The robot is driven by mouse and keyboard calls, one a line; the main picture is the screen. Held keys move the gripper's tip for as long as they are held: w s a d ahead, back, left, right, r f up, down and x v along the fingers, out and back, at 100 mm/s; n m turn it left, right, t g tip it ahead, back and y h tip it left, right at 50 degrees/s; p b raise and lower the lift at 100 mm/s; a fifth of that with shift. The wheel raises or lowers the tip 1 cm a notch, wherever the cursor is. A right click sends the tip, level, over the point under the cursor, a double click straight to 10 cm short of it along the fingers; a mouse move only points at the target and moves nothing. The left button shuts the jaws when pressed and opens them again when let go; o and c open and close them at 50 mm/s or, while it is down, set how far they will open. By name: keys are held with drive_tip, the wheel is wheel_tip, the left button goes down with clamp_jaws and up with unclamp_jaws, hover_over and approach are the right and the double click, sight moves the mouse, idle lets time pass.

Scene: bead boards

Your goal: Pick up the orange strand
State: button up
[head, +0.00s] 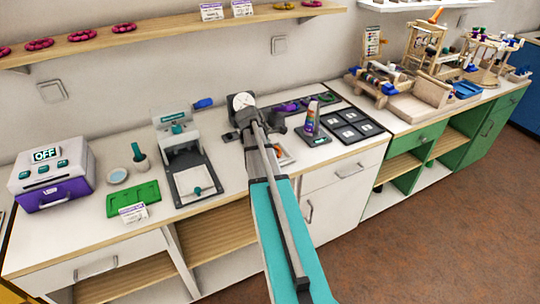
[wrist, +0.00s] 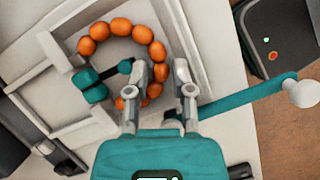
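The orange strand (wrist: 122,27) is a curved row of round orange beads in the wrist view. It lies in a pale grey tray-like fixture (wrist: 60,95), arching from the upper left round to the gripper. My gripper (wrist: 161,68) is over the strand's right side, its two fingers apart with beads showing between them. I see no clear contact between fingers and beads. The strand's lower end is partly hidden by the left finger. In the head view my arm covers much of this spot.
A teal knob part (wrist: 90,85) with a dark rod sits inside the arc. A teal lever (wrist: 240,95) with a white ball extends right. On the counter stand a grey press (head: 185,160), a purple-white box (head: 52,178), a rainbow cone (head: 311,120) and a dark panel (head: 343,127).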

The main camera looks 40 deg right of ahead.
idle(0.3)
clamp_jaws()
drive_tip(key=shift+r, duration=0.2)
drive_tip(key=shift+r+p, duration=0.95)
drive_tip(key=shift+p, duration=0.15)
drive_tip(key=s+d+r+p, duration=0.9)
drive_tip(key=s+r+p, duration=0.1)
drive_tip(key=shift+d+r+p, duration=0.3)
drive_tip(key=shift+r+p, duration=0.1)
drive_tip(key=shift+s, duration=0.1)
